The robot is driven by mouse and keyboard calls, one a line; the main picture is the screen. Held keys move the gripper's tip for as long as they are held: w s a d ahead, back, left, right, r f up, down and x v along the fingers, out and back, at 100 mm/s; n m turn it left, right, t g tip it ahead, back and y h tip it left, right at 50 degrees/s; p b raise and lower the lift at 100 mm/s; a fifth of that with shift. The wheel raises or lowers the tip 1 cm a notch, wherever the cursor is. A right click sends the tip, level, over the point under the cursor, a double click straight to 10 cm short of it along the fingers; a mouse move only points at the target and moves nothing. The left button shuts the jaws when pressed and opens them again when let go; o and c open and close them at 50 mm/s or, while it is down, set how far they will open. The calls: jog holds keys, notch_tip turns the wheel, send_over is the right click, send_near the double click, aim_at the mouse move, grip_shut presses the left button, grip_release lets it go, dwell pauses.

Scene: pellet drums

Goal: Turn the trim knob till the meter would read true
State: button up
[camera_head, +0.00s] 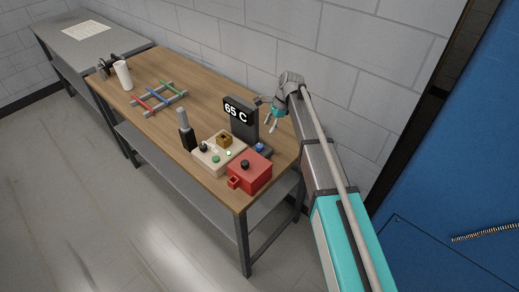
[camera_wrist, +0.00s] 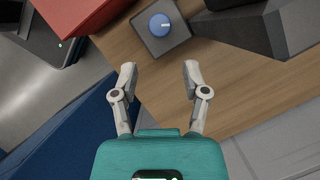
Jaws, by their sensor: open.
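The meter (camera_head: 241,118) is a dark upright block reading "65 C" near the back edge of the wooden bench. A blue knob (camera_head: 260,147) with a pale pointer mark sits on a small dark box just right of the meter's foot. In the wrist view the blue knob (camera_wrist: 160,25) shows at the top, its mark on the upper right of its face. My gripper (camera_head: 272,122) is open and empty above the bench, right of the meter. In the wrist view its fingertips (camera_wrist: 160,72) are apart, short of the knob and not touching it.
A red box (camera_head: 249,176) with a dark knob and a beige box (camera_head: 213,156) with buttons stand close in front. A dark upright tool (camera_head: 186,132), a rack of coloured rods (camera_head: 155,98) and a white cylinder (camera_head: 123,75) stand left. The wall is close behind.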

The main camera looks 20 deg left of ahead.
aim_at(260, 145)
jog(key=shift+b+x, duration=4.9)
jog(key=shift+x, duration=0.7)
grip_shut()
